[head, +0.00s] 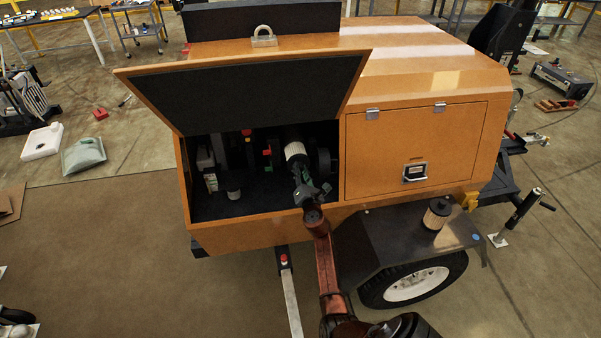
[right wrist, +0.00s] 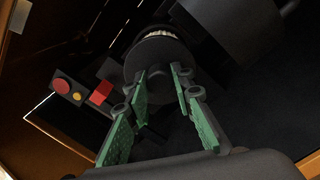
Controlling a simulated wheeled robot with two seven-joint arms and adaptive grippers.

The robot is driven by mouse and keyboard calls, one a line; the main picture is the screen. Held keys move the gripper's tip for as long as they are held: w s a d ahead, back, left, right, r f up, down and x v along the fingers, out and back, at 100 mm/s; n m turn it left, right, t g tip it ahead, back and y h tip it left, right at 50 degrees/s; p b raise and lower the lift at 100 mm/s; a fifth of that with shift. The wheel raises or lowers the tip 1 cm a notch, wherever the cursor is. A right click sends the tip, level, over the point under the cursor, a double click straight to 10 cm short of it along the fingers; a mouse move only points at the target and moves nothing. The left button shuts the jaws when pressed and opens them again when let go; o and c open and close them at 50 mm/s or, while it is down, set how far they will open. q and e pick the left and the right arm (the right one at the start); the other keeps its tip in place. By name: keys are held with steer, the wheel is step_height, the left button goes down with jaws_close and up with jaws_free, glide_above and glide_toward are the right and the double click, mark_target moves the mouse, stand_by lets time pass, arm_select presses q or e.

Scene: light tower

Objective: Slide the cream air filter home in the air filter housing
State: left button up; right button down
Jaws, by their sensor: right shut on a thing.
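The cream air filter (head: 295,150) is inside the open bay of the orange machine, its pleated cream side showing. In the right wrist view its dark round end cap (right wrist: 158,58) faces me, with a strip of cream pleats beyond it. My right gripper (head: 304,188) reaches into the bay from the front. Its green-padded fingers (right wrist: 160,82) are shut at the near end of the filter. The air filter housing seems to be the dark shape behind the filter; its mouth is hidden, so I cannot tell how deep the filter sits. My left gripper is not in view.
The raised door (head: 255,90) overhangs the bay. Red and yellow buttons (right wrist: 70,90) are left of the filter in the wrist view. A brownish filter (head: 437,213) stands on the dark fender (head: 400,240). A closed side panel (head: 410,150) is right of the bay.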

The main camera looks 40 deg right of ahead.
mark_target(298, 160)
steer(key=shift+b+x, duration=0.6)
steer(key=shift+x, duration=1.3)
steer(key=shift+b+x, duration=1.1)
steer(key=shift+x, duration=1.3)
steer(key=c, duration=1.6)
jaws_free()
steer(key=shift+f, duration=0.1)
steer(key=shift+s, duration=0.1)
steer(key=shift+p+v, duration=0.95)
steer(key=shift+v, duration=0.25)
steer(key=shift+p+v, duration=1.45)
steer(key=shift+v, duration=1.3)
